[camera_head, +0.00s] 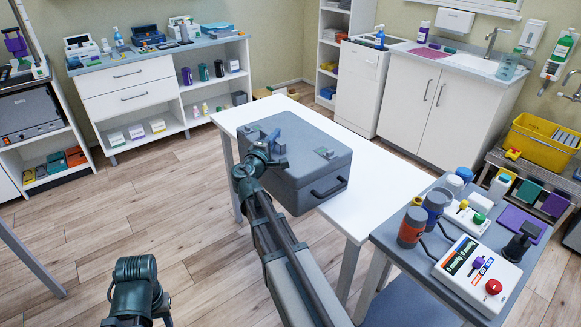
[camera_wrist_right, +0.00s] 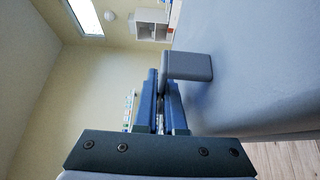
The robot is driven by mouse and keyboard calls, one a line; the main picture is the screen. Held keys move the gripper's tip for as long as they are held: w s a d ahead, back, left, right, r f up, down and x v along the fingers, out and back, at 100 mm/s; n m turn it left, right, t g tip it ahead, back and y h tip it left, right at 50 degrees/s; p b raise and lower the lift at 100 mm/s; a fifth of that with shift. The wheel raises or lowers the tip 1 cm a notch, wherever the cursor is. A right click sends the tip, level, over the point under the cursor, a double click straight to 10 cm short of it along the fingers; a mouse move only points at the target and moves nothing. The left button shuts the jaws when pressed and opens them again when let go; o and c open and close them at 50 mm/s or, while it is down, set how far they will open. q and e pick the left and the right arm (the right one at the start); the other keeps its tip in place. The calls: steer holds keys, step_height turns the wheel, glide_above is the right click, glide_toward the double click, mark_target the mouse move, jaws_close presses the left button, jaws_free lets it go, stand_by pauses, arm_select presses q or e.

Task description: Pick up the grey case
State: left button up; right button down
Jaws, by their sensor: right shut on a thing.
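The grey case (camera_head: 312,172) is a closed box with a dark handle on its front side. It rests on a white table (camera_head: 232,116). My right gripper (camera_head: 277,150) is at the left part of its lid. In the right wrist view my right gripper (camera_wrist_right: 160,105) is shut on a small grey block (camera_wrist_right: 190,66) that stands out from the case (camera_wrist_right: 245,70). The fingertips are partly hidden there. Part of my left arm shows at the lower left of the head view, with no fingers visible.
A grey side table (camera_head: 392,232) with bottles and a white device with a red knob (camera_head: 482,270) stands close at the right. A cabinet with a sink (camera_head: 430,95) is behind the table. A shelf unit (camera_head: 125,85) stands at the back left. Wooden floor is free at the left.

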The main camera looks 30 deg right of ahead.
steer(key=shift+r+p, duration=1.9)
steer(key=shift+p, duration=0.05)
steer(key=shift+d, duration=0.8)
steer(key=d, duration=0.4)
steer(key=s+d, duration=0.1)
steer(key=d, duration=0.4)
steer(key=d+r+p, duration=0.1)
steer(key=d, duration=0.4)
steer(key=shift+s+d, duration=0.2)
steer(key=shift+s, duration=0.15)
steer(key=shift+r, duration=0.2)
